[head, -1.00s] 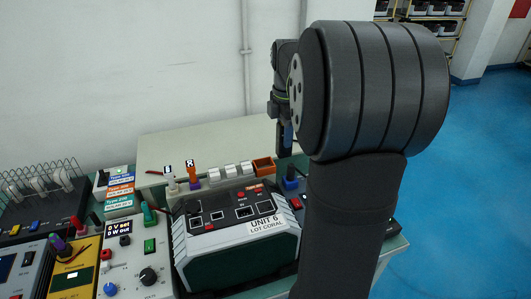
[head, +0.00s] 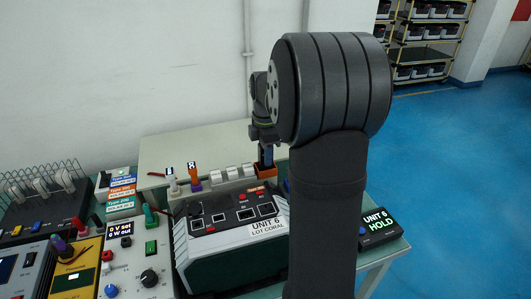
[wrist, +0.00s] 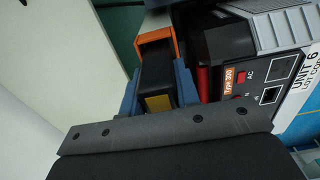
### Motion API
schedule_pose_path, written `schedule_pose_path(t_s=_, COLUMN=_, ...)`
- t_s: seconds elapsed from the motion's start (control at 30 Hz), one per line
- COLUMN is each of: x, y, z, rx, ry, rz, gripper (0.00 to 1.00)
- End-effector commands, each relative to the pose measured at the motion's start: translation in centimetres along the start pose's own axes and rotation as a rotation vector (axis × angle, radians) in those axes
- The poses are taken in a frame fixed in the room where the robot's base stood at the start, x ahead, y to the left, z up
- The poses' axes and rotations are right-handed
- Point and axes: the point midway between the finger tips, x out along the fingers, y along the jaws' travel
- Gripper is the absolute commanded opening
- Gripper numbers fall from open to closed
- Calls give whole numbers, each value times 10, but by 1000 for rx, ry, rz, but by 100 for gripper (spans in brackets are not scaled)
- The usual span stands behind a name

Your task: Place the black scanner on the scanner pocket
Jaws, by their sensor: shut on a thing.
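My gripper (wrist: 158,92) has its blue fingers closed on the sides of the black scanner (wrist: 155,72), which has a yellow patch facing the wrist camera. The orange-rimmed scanner pocket (wrist: 141,43) lies just beyond the scanner in the wrist view, its rim framing the scanner's far end. I cannot tell whether the scanner is inside the pocket or above it. In the head view my gripper (head: 266,157) points down at the back of the bench, to the right of the white blocks.
The grey and black Unit 6 (head: 235,240) stands close in front of my gripper, with white blocks (head: 226,175) at the back. A small display reading HOLD (head: 381,224) is at right. Power supplies and a wire rack (head: 40,185) fill the left.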

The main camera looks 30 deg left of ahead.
Motion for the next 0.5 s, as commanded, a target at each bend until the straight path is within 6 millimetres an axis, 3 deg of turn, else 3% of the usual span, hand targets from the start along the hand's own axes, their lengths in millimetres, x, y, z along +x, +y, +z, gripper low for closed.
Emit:
schedule_pose_path(t_s=0.1, x=3, y=0, z=0, rx=0, ry=0, rz=-1, gripper=2)
schedule_pose_path(t_s=0.13, x=4, y=0, z=0, rx=0, ry=0, rz=-1, gripper=31)
schedule_pose_path(t_s=0.23, x=3, y=0, z=0, rx=0, ry=0, rz=-1, gripper=50)
schedule_pose_path(t_s=0.5, x=3, y=0, z=0, rx=0, ry=0, rz=0, gripper=51)
